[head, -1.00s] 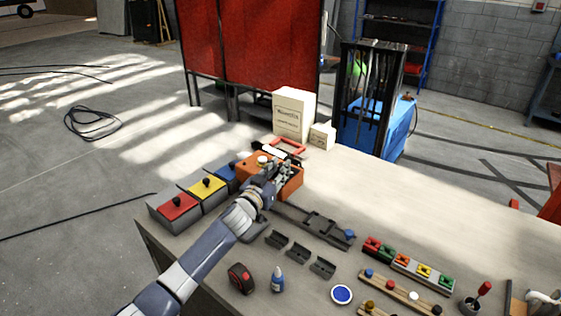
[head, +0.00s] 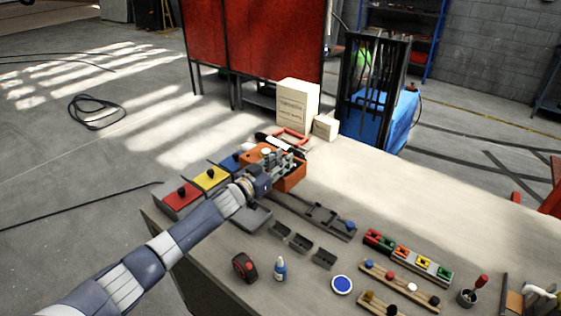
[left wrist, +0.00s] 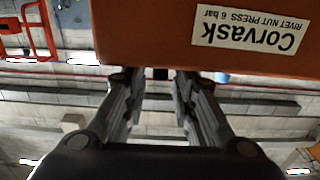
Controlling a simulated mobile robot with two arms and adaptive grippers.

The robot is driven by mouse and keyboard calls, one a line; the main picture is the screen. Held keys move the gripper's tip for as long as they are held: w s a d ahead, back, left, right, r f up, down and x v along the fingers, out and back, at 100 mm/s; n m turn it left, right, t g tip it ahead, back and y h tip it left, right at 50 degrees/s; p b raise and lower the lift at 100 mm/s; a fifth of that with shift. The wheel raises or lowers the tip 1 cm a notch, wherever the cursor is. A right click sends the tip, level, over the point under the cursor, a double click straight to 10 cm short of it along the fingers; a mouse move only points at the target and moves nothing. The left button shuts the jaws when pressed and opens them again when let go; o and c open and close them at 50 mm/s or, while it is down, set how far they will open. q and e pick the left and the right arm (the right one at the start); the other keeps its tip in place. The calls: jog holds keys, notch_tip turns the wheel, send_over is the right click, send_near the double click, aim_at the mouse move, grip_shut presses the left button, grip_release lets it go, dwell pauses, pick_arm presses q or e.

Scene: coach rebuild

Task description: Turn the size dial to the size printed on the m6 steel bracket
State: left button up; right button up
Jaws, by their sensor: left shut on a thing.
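The orange rivet nut press (head: 291,182) stands at the back left of the bench; its upside-down label shows in the left wrist view on the orange housing (left wrist: 140,35). My left gripper (head: 287,160) is at the press, its fingers reaching to its right-hand side. In the left wrist view the two fingers (left wrist: 160,82) close in at the housing's edge around a small dark part, which I take to be the size dial (left wrist: 160,73); its markings are hidden. I cannot make out the m6 steel bracket or its print. My right gripper is not in view.
Red (head: 178,198), yellow (head: 211,178) and blue lidded boxes stand left of the press. Cartons (head: 298,105) stand behind it. A dark rail (head: 318,214), small trays (head: 299,243), a tape measure (head: 245,267) and a glue bottle (head: 281,268) lie in front. The bench's back right is clear.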

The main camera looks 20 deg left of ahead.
pick_arm(q)
jog(key=o, duration=0.8)
jog(key=shift+f, duration=0.1)
jog(key=v, duration=1.2)
